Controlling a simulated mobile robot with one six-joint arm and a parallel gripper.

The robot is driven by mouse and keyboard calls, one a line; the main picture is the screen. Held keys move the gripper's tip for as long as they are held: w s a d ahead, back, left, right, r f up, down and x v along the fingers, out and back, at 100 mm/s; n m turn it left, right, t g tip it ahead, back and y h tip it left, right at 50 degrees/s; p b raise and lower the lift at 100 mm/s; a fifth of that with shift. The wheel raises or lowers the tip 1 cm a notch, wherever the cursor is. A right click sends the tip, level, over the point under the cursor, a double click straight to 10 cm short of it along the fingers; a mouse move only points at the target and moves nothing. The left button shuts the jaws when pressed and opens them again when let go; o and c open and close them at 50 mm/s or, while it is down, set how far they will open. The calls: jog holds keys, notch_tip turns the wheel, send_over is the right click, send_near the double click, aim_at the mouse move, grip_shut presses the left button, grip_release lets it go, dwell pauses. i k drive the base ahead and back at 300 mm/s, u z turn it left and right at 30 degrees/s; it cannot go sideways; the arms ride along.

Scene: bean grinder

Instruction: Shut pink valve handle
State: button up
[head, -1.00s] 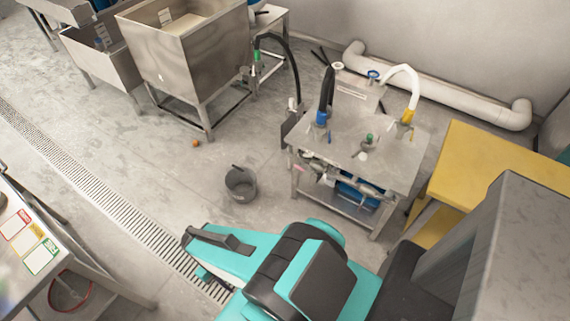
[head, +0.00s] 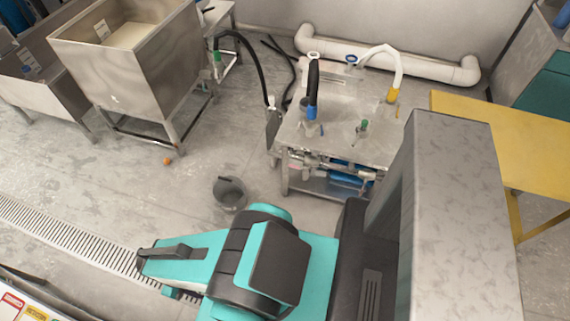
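A small pink spot, likely the pink valve handle (head: 293,164), shows among the pipes and fittings under the front left edge of the steel bench (head: 335,130). It is too small to tell whether it is open or shut. My teal and black arm crosses the bottom of the head view, its links pointing left, on the near side of the bench and well apart from it. My gripper cannot be made out in this view.
A dark bucket (head: 229,194) stands on the floor left of the bench. A yellow table (head: 520,150) is at right. A steel hopper (head: 150,70) stands at upper left, with a small orange object (head: 166,161) near it. A floor drain (head: 75,240) runs at lower left.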

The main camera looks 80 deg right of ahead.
aim_at(290, 165)
jog(key=z, duration=0.4)
jog(key=i, duration=1.1)
jog(key=z, duration=0.5)
